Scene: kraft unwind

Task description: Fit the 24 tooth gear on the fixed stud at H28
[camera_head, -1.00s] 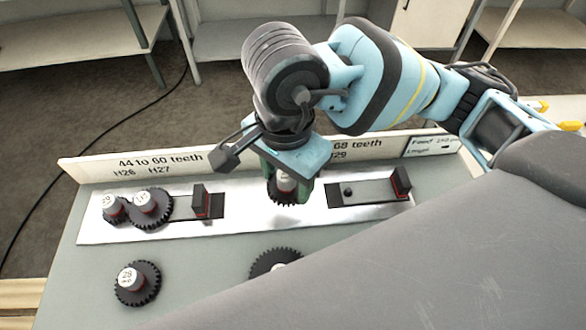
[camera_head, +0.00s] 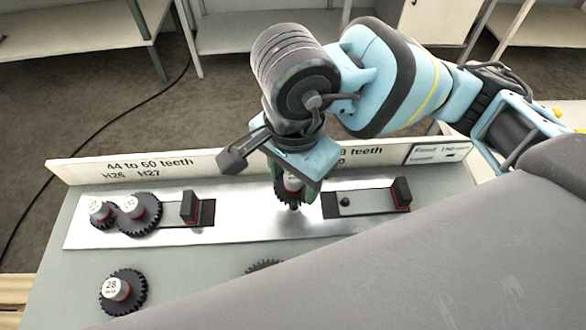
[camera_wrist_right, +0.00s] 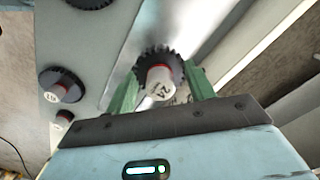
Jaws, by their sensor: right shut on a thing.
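My right gripper (camera_head: 296,190) is shut on a dark toothed gear (camera_head: 290,201) with a red band and a white cap. In the right wrist view the green fingers (camera_wrist_right: 162,88) stand either side of the cap, which seems to read 24, and the gear's teeth (camera_wrist_right: 152,52) show beyond it. The gear is over the bright metal plate (camera_head: 250,226), left of the dark slotted bracket (camera_head: 375,203). The H28 label is hidden behind my gripper. My left gripper is out of view.
Two meshed gears (camera_head: 138,212) stand at the plate's left, beside another slotted bracket with a red-edged block (camera_head: 190,208). A gear capped 28 (camera_head: 123,291) sits on the grey table in front. Another gear (camera_head: 264,266) is mostly hidden by my grey body. A label board (camera_head: 75,170) runs behind.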

